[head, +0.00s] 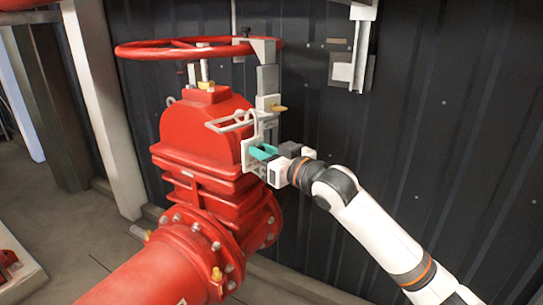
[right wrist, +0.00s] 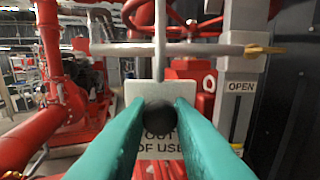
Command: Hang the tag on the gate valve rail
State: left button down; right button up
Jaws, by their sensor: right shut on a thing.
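A red gate valve (head: 205,125) with a red handwheel (head: 190,48) stands at centre left. A grey rail (head: 230,122) juts out beside its upper body; it crosses the right wrist view as a horizontal bar (right wrist: 205,50). My right gripper (head: 263,153) has teal fingers, shut on the dark round knob (right wrist: 157,114) of a pale tag (right wrist: 137,92) lettered "OUT OF USE". The tag hangs upright just below the rail. Its thin upright stem (right wrist: 160,30) crosses the bar in the wrist view; whether the hook rests on it cannot be told. My left gripper is out of view.
A grey post with an "OPEN" label (right wrist: 240,87) stands right of the rail, with a yellow pointer (right wrist: 265,50) at rail height. A dark corrugated wall (head: 440,130) is close behind. A flanged red pipe (head: 160,270) runs toward the front.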

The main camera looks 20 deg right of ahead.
jog(key=shift+x, duration=1.4)
jog(key=shift+f+b, duration=0.75)
jog(key=shift+f, duration=0.45)
jog(key=o, duration=0.8)
jog(key=shift+o, duration=0.2)
